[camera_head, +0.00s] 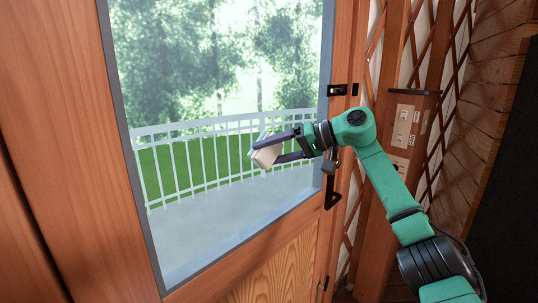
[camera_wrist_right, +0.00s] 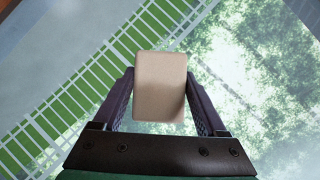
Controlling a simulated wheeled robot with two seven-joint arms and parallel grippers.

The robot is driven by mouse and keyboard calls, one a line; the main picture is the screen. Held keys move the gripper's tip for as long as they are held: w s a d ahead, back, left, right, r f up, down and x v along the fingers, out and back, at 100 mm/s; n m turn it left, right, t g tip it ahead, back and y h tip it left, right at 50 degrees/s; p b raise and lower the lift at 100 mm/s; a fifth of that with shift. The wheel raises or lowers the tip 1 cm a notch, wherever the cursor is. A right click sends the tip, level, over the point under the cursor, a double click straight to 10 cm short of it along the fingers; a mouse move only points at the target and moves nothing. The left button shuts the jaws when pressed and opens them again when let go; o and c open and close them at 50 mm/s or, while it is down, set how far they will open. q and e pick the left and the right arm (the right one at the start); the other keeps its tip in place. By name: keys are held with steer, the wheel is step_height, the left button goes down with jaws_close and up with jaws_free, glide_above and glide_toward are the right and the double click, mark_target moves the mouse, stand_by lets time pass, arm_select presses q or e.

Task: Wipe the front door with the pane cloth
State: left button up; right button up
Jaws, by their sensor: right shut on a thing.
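The front door (camera_head: 60,130) is wooden with a large glass pane (camera_head: 190,80) and fills the left and middle of the head view. It looks shut. My right gripper (camera_head: 266,148) is in front of the pane, right of its middle. It is shut on the pane cloth (camera_head: 267,155), a pale beige pad. In the right wrist view the pane cloth (camera_wrist_right: 160,86) sits between the two dark fingers of my right gripper (camera_wrist_right: 161,100), with the pane behind it. I cannot tell whether the cloth touches the glass. My left gripper is not in view.
A dark latch (camera_head: 338,90) and a door handle (camera_head: 332,190) are on the door's right side, close to my right arm. A switch plate (camera_head: 405,125) is on the post to the right. Lattice wall and stacked planks (camera_head: 490,110) stand farther right. A white railing shows through the glass.

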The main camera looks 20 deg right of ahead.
steer(key=shift+s+d+f+b, duration=0.15)
steer(key=shift+s+b, duration=0.1)
steer(key=shift+b, duration=0.1)
steer(key=s+b, duration=0.1)
steer(key=s+d+b, duration=0.1)
steer(key=s, duration=0.1)
steer(key=s+d+b, duration=0.1)
steer(key=s, duration=0.1)
steer(key=s, duration=0.1)
steer(key=s+d+b, duration=0.1)
steer(key=shift+s+d+r, duration=0.2)
steer(key=shift+s, duration=0.15)
steer(key=shift+w, duration=0.1)
